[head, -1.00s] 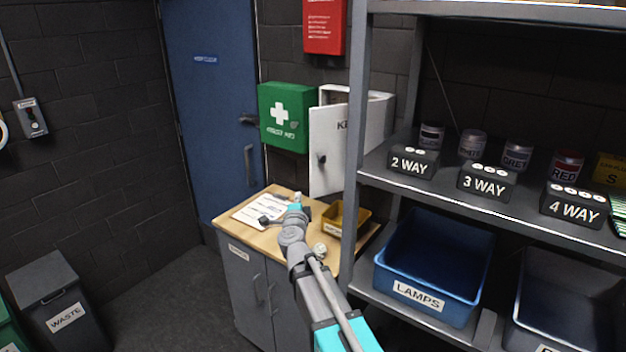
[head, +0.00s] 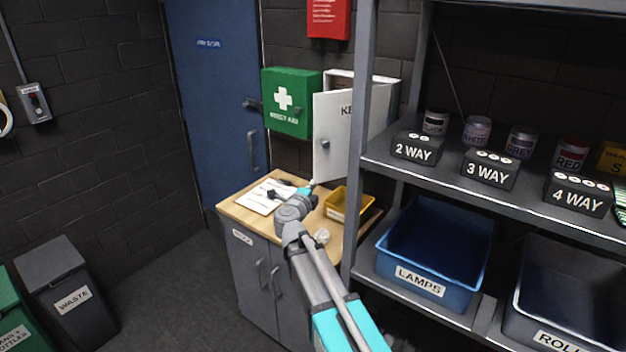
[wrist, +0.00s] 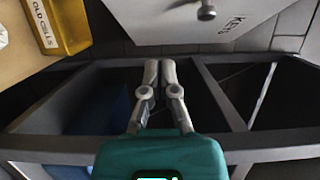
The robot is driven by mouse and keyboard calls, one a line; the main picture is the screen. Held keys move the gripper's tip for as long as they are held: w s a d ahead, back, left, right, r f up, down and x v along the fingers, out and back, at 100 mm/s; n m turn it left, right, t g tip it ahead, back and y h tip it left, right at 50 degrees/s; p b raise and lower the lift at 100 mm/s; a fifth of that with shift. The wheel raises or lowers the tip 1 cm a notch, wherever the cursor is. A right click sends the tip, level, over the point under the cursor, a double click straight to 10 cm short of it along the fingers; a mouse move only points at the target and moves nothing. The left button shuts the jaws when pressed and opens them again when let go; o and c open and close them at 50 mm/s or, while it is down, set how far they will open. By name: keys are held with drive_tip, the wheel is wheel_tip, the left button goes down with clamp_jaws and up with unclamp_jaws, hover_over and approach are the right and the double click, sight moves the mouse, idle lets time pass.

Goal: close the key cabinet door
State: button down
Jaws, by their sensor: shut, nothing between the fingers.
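The key cabinet (head: 392,92) is a white wall box, partly behind the shelf post. Its white door (head: 335,115) stands open, swung out from the wall, with a small knob (head: 323,145) near its free edge. In the wrist view the door (wrist: 170,22) appears upside down at the top, with the KEYS lettering and the knob (wrist: 206,12). My gripper (wrist: 159,66) is shut and empty, its fingertips together. In that picture its fingertips are below the door's image; I cannot tell the gap. In the head view my arm reaches over the cupboard top, below the door.
A yellow bin (head: 337,207) and a clipboard (head: 262,198) lie on the wooden cupboard top (head: 240,215). A green first aid box (head: 292,100) hangs left of the cabinet. Open floor lies left of the cupboard.

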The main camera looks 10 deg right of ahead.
approach(319, 161)
drive_tip(key=w+d, duration=0.2)
drive_tip(key=d, duration=0.2)
drive_tip(key=w, duration=0.3)
drive_tip(key=shift+a, duration=0.2)
drive_tip(key=shift+w+a, duration=0.2)
drive_tip(key=shift+w, duration=0.3)
drive_tip(key=shift+w, duration=0.1)
